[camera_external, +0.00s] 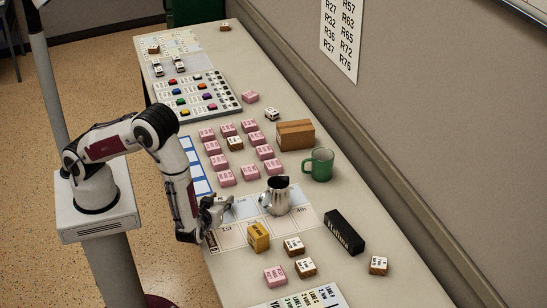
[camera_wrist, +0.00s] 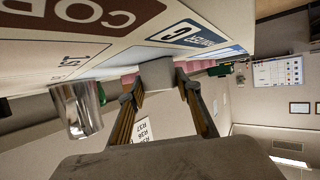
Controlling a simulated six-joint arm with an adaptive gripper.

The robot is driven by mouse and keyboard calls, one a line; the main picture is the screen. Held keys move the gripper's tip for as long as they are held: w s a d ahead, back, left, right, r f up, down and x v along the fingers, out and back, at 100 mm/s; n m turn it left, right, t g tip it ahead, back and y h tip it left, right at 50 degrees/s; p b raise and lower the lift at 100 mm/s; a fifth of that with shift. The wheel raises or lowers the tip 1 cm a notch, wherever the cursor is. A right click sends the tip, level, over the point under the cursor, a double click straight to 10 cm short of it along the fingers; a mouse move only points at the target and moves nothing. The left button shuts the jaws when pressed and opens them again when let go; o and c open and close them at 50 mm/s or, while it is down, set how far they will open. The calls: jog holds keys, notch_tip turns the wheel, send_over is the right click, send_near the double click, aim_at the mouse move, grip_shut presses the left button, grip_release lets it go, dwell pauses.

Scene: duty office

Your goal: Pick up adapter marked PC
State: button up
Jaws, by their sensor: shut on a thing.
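My gripper (camera_external: 212,212) is low over the near-left part of the table, at the edge of a pale mat with numbered squares (camera_external: 232,238). In the wrist view my gripper (camera_wrist: 160,92) has its two fingers shut on a plain grey block (camera_wrist: 157,72). No marking on the block can be read, so I cannot tell whether it is the adapter marked PC. Two small white things with dark parts (camera_external: 180,67) lie at the far end of the table; their labels are too small to read.
A metal jug (camera_external: 280,197) stands on the mat, right of my gripper; it also shows in the wrist view (camera_wrist: 77,110). A green mug (camera_external: 319,165), a yellow block (camera_external: 258,238), a black box (camera_external: 344,232) and several pink blocks (camera_external: 226,177) are around it.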

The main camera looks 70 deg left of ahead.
aim_at(220, 199)
jog(key=shift+r, duration=0.1)
jog(key=shift+r, duration=4.85)
jog(key=shift+r, duration=0.1)
